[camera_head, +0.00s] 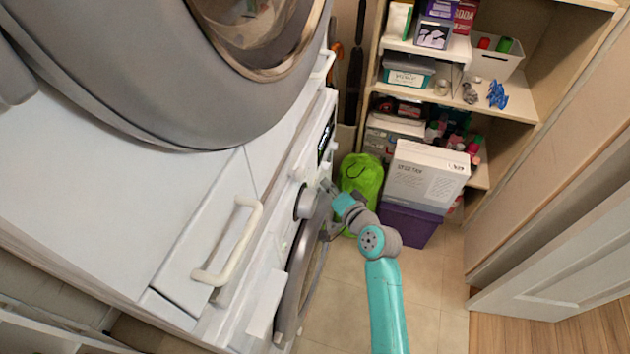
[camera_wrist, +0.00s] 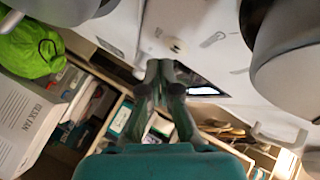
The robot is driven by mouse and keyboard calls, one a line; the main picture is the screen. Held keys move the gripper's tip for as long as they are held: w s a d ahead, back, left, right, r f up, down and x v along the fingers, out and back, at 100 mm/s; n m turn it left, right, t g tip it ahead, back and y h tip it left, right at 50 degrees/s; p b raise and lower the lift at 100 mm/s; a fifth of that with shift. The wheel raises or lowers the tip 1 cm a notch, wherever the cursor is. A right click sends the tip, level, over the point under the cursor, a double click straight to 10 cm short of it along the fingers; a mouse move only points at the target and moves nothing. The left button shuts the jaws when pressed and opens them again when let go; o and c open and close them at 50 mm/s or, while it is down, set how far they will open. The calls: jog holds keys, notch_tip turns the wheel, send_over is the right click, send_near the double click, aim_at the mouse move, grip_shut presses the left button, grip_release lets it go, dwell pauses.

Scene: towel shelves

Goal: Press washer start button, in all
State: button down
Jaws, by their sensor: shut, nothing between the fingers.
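The white washer (camera_head: 262,240) stands at the left in the head view, with a grey round door (camera_head: 303,275) on its front. Its control panel has a grey knob (camera_head: 305,201) and a dark display (camera_head: 325,141). The wrist view shows the display (camera_wrist: 205,90), a small round pale button (camera_wrist: 177,46) and a large grey round part (camera_wrist: 290,65) at the right. My gripper (camera_head: 328,188) is at the panel, between knob and display. In the wrist view my gripper (camera_wrist: 160,68) is shut and empty, its tips just below the round button; I cannot tell whether they touch the panel.
A white drawer handle (camera_head: 230,242) sticks out left of my arm. A green bag (camera_head: 361,178), a white desk fan box (camera_head: 425,175) and a purple bin (camera_head: 408,224) stand beyond my gripper. Shelves (camera_head: 520,95) fill the back right. Tiled floor (camera_head: 430,290) is clear.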

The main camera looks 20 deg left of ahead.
jog(key=shift+a, duration=0.15)
dwell(0.3)
jog(key=shift+a, duration=0.25)
